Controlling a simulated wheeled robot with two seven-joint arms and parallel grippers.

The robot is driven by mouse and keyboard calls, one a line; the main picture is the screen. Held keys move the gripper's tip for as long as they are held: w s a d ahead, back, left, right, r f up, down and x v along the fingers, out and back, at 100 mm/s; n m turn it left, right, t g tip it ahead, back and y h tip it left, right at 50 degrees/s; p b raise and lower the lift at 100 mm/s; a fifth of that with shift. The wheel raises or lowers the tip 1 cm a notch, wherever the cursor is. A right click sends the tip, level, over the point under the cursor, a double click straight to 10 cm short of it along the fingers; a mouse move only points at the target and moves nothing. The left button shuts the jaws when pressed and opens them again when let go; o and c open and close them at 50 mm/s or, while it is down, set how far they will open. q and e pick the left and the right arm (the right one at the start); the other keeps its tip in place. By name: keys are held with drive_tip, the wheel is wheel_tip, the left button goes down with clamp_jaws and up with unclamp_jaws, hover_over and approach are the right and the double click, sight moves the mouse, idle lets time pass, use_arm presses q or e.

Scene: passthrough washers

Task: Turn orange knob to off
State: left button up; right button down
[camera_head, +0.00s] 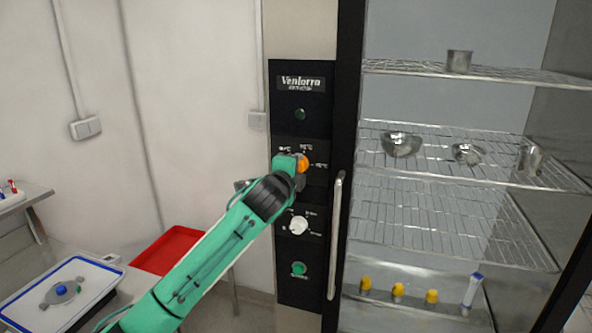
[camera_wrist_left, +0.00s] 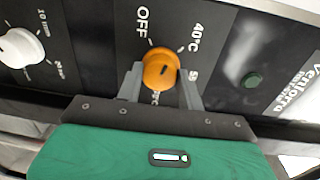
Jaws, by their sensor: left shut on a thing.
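The orange knob (camera_head: 303,163) is on the black control panel, and my left gripper is at it, partly covering it in the head view. In the left wrist view the orange knob (camera_wrist_left: 161,68) sits between the two grey fingers of my left gripper (camera_wrist_left: 160,85), which is shut on it. The words OFF (camera_wrist_left: 142,22) and 40°C (camera_wrist_left: 196,38) are printed around the knob, with further marks partly hidden by the fingers. The knob's pointer is not clear. My right gripper is not in view.
A white knob (camera_head: 299,226) and a green button (camera_head: 298,268) are below the orange knob; another green button (camera_head: 300,115) is above. A vertical door handle (camera_head: 336,235) stands close to the right. A red tray (camera_head: 168,250) lies lower left.

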use_arm(q)
drive_tip(key=n, duration=0.8)
drive_tip(key=shift+a+f+n+h+b, duration=0.1)
drive_tip(key=shift+n+h+b, duration=0.2)
drive_tip(key=shift+h+b, duration=0.1)
idle(0.5)
drive_tip(key=o, duration=1)
drive_tip(key=b+v, duration=0.5)
drive_tip(key=v, duration=0.8)
drive_tip(key=shift+s+a, duration=0.2)
drive_tip(key=shift+s, duration=0.15)
